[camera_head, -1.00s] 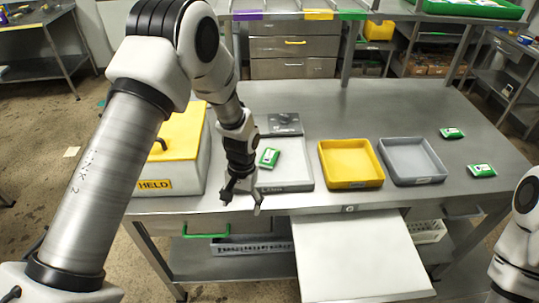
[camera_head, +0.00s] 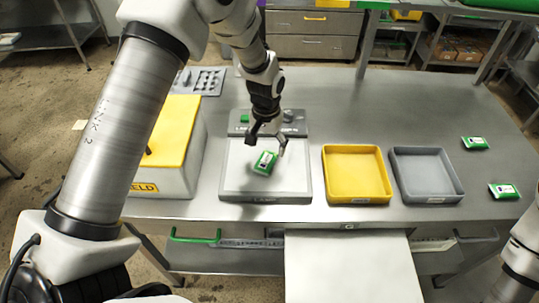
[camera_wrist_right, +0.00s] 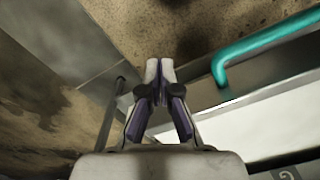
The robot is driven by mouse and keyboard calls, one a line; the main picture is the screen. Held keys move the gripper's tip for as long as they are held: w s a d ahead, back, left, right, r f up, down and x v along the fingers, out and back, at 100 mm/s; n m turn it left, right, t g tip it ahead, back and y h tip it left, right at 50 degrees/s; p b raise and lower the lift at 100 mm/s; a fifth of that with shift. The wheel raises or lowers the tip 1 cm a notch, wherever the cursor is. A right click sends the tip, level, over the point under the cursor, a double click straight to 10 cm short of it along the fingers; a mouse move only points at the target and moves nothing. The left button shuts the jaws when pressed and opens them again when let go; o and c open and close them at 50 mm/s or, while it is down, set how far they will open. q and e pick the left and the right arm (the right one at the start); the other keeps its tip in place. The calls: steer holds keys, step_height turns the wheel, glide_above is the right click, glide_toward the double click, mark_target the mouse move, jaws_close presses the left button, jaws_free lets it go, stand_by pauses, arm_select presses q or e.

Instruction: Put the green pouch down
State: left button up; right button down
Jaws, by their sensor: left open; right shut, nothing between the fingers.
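A green pouch (camera_head: 265,162) with a white label lies on the light plate of a bench scale (camera_head: 236,182), near its middle. My left gripper (camera_head: 268,146) is open and empty, just over and behind this pouch, with one finger at each side. From this angle I cannot tell whether a finger touches it. Two more green pouches, one farther back (camera_head: 474,143) and one nearer (camera_head: 504,190), lie at the table's right end. My right gripper shows in the right wrist view (camera_wrist_right: 160,68), shut and empty, with its fingertips together.
A yellow tray (camera_head: 355,199) and a grey tray (camera_head: 430,196) stand empty, right of the scale. A yellow-lidded box (camera_head: 165,183) stands left of it. A white panel (camera_head: 350,270) juts out below the table's front edge. The table behind the trays is clear.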

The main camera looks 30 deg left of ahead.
mark_target(266, 159)
arm_select(q)
steer(key=shift+s+f+p, duration=0.2)
steer(key=shift+f+p, duration=0.25)
steer(key=shift+f, duration=0.15)
steer(key=shift+s+f+p, duration=0.15)
steer(key=shift+f+p, duration=0.3)
steer(key=shift+f, duration=0.1)
steer(key=f, duration=0.1)
steer(key=w+f, duration=0.1)
steer(key=f, duration=0.1)
steer(key=shift+f, duration=0.1)
steer(key=shift+s+r, duration=0.2)
steer(key=c, duration=1.3)
steer(key=shift+c, duration=0.2)
